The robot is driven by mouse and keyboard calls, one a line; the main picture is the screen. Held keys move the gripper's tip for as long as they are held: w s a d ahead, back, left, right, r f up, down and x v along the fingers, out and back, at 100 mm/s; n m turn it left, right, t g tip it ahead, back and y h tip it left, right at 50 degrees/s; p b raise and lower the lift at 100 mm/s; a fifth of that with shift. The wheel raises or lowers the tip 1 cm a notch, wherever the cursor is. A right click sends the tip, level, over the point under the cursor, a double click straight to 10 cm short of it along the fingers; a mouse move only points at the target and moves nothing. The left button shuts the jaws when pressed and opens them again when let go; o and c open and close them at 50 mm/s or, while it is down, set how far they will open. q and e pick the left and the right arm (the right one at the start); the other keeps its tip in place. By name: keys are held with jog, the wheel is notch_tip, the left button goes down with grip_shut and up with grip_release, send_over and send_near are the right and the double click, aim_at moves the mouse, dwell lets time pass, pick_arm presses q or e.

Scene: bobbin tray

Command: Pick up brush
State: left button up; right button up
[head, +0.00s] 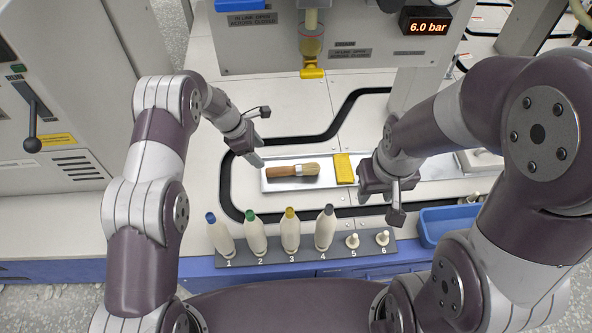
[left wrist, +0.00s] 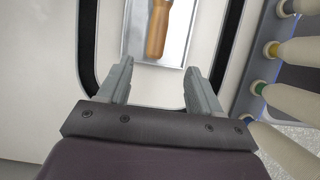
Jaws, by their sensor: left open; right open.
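The brush (head: 292,170) lies flat on a shallow metal tray (head: 275,186), its wooden handle to the left and its pale bristles to the right. In the left wrist view the brush handle (left wrist: 157,32) shows at the top, beyond the fingers, and its bristle end is out of frame. My left gripper (head: 257,160) is open and empty, just left of the tray. It also shows in the left wrist view (left wrist: 160,82), its two fingers spread apart with bare table between them. My right gripper (head: 390,200) is open, right of the tray near the yellow block.
A yellow block (head: 344,169) lies right of the brush. In front stands a numbered grey rack (head: 340,252) with several bobbins with coloured tips. A blue bin (head: 445,226) is at the right. A machine with a yellow nozzle (head: 312,72) stands behind.

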aim_at(277, 169)
pick_arm(q)
jog(key=b+x, duration=0.2)
jog(key=x, duration=0.5)
jog(key=shift+b, duration=0.3)
jog(key=b+x, duration=0.2)
jog(key=x, duration=0.1)
jog(key=b+x, duration=0.1)
jog(key=x, duration=0.1)
jog(key=shift+w+d, duration=0.25)
jog(key=shift+w, duration=0.05)
jog(key=shift+r, duration=0.15)
jog(key=c, duration=1.2)
